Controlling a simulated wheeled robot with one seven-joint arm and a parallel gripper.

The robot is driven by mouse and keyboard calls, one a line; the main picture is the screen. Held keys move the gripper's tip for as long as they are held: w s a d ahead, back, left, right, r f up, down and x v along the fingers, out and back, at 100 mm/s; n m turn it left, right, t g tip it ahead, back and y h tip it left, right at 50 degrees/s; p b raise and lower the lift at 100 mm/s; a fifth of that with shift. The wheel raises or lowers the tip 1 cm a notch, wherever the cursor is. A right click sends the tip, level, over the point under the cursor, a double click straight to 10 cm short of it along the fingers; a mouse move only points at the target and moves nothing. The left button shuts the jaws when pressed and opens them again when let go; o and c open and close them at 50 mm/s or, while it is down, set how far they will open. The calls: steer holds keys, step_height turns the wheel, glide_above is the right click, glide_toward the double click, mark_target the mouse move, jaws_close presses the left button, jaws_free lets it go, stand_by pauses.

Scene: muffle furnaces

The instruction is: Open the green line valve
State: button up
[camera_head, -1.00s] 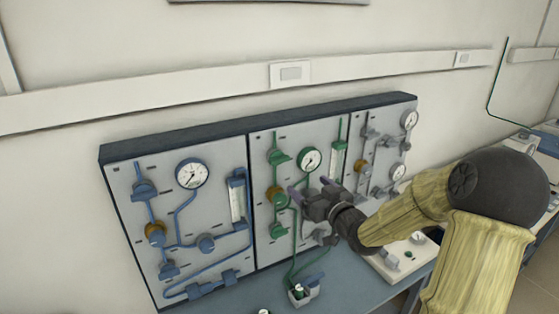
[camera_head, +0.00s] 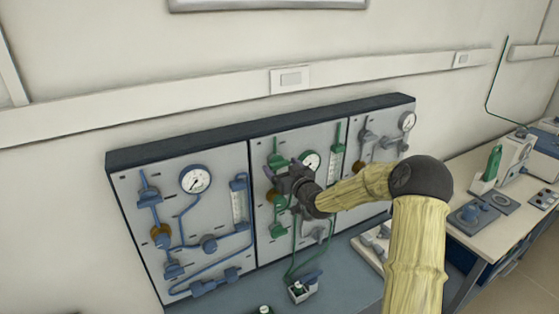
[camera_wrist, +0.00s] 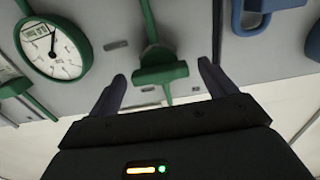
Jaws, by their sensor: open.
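The green line runs down the middle panel (camera_head: 262,225). Its upper green valve (camera_head: 277,159) shows at the top of the line, partly beside my gripper (camera_head: 279,172). In the wrist view this valve's green bar-shaped handle (camera_wrist: 161,76) lies between the two fingertips of my gripper (camera_wrist: 161,70). The fingers are open, one on each side of the handle, with gaps; contact cannot be seen. A lower green valve (camera_head: 278,230) is below my gripper in the head view.
A green-line gauge (camera_head: 311,161) is close to my gripper; its dial (camera_wrist: 53,50) fills the wrist view's left. The blue-line panel (camera_head: 130,205) is left and a grey-line panel (camera_head: 354,134) right. A small box (camera_head: 301,290) stands on the bench below.

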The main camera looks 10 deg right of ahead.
steer(key=shift+x, duration=0.95)
steer(key=shift+s, duration=0.1)
steer(key=shift+c, duration=0.6)
steer(key=c, duration=0.7)
steer(key=shift+a, duration=0.25)
steer(key=shift+c, duration=0.8)
steer(key=shift+d, duration=0.25)
